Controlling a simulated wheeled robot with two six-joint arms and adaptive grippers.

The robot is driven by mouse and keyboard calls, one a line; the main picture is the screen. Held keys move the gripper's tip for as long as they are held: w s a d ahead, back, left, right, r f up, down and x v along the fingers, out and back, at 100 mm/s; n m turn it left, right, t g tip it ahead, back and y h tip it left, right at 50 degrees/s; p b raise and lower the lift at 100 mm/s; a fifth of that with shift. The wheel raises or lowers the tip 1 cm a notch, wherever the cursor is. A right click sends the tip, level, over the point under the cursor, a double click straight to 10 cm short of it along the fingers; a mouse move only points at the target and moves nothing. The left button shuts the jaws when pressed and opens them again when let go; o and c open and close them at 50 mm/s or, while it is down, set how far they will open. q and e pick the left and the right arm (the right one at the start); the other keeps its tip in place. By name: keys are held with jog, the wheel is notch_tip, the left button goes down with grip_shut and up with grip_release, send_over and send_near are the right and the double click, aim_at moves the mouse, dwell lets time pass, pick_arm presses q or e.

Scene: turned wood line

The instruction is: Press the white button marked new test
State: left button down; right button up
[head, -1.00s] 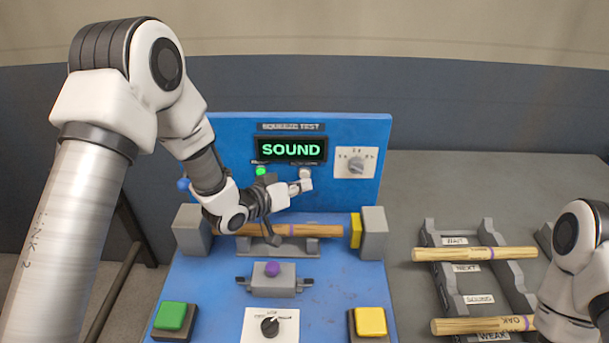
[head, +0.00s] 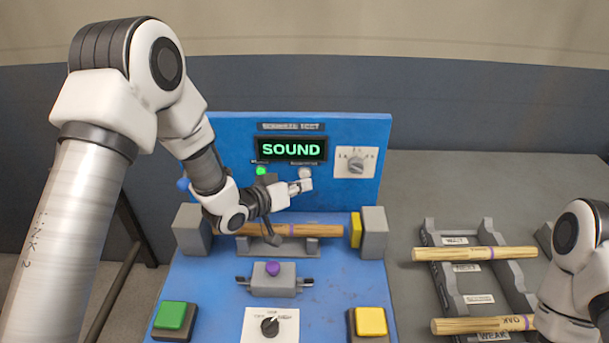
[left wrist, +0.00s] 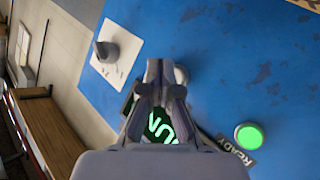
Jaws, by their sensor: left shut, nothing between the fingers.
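The white button (head: 305,173) is on the blue upright panel (head: 228,150), below the lit display (head: 291,149) that reads SOUND. Its label is too small to read. My left gripper (head: 303,186) is shut and empty, with its fingertips just below the button in the head view. In the left wrist view, the shut fingers (left wrist: 165,75) point at the panel, and a pale round edge beside them, probably the button (left wrist: 181,75), is mostly hidden. I cannot tell whether they touch. My right gripper is out of view.
A lit green lamp (head: 261,171) marked READY is left of the button, and a dial (head: 355,164) is right of it. A wooden rod (head: 325,231) lies in the fixture below my left wrist. Green (head: 171,316) and yellow (head: 370,321) buttons stand in front. More rods (head: 470,254) lie on a rack at right.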

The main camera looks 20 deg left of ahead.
pick_arm(q)
jog(key=shift+w+a, duration=0.1)
jog(key=shift+w, duration=0.3)
jog(key=shift+w+a, duration=0.1)
jog(key=shift+w, duration=0.25)
dwell(0.7)
jog(key=shift+s+d, duration=0.2)
jog(key=shift+s, duration=0.55)
jog(key=shift+s+d, duration=0.25)
jog(key=shift+s, duration=0.55)
jog(key=shift+s+d, duration=0.2)
jog(key=shift+s, duration=0.65)
jog(key=shift+s+d, duration=0.25)
jog(key=shift+s, duration=0.55)
